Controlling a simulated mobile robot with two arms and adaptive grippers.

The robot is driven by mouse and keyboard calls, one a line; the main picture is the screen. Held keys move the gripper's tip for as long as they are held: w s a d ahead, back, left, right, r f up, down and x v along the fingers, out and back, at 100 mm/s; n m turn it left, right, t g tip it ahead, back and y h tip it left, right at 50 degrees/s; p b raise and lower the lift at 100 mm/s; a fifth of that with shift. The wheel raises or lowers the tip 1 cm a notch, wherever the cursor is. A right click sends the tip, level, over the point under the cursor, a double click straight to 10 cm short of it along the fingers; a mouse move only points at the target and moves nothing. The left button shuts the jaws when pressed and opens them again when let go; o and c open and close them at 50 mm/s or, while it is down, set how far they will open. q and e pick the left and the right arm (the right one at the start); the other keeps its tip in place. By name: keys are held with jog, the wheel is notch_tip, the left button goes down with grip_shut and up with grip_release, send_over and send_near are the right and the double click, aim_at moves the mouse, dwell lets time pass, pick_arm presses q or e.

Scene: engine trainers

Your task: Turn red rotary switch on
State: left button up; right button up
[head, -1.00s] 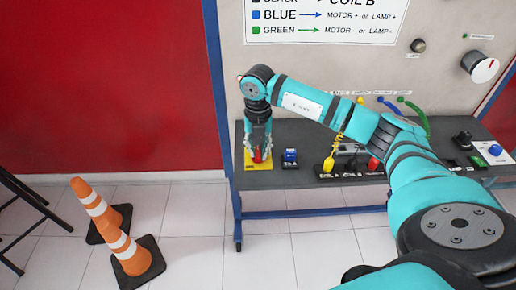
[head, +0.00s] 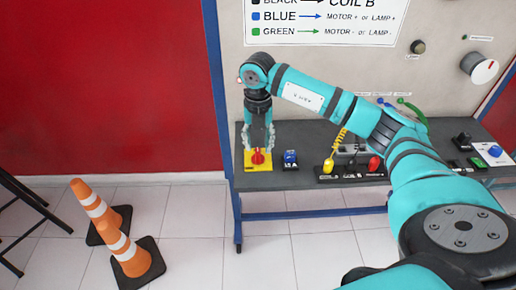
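The red rotary switch (head: 257,158) sits on a yellow base plate (head: 249,167) at the left end of the dark bench. Its red knob shows just below my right gripper. My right gripper (head: 258,149) points down over the switch. Its fingers are spread to either side above the knob and look apart from it, with nothing held. The exact knob angle is too small to tell. My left gripper is not in view.
A blue switch (head: 290,158) stands close to the right of the yellow plate. Further right on the bench (head: 313,133) are a yellow, black and red connector block (head: 351,174) and cables. Orange cones (head: 129,251) stand on the floor at left.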

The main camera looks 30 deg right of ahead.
aim_at(258, 152)
notch_tip(258, 152, up, 9)
jog(key=shift+f, duration=0.1)
dwell(0.6)
